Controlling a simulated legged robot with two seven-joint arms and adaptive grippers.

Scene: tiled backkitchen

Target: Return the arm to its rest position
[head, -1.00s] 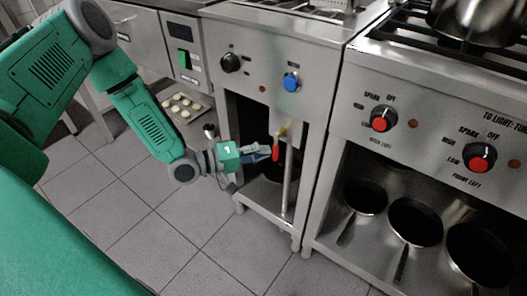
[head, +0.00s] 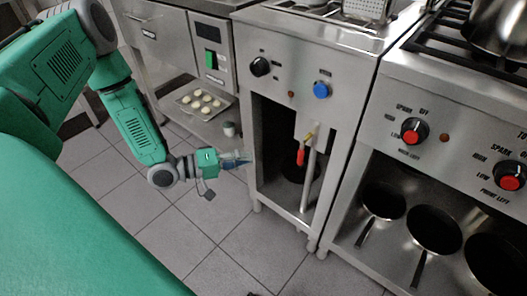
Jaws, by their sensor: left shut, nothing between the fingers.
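My left arm comes in from the left, green with grey joints. My left gripper (head: 237,160) is shut and empty. It hangs in front of the left edge of the fryer cabinet (head: 288,66), to the left of its open front. A red-handled lever (head: 300,156) with a yellow top sits by the vertical drain pipe (head: 309,178) under the fryer. The gripper is apart from the lever, with a clear gap between them. My right gripper does not show.
A stove (head: 440,110) with red knobs stands at the right, with several black pans on the shelf below. A tray of pale dough pieces (head: 200,103) and a small cup (head: 229,129) sit on a low shelf behind the gripper. The tiled floor (head: 190,235) is open in front.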

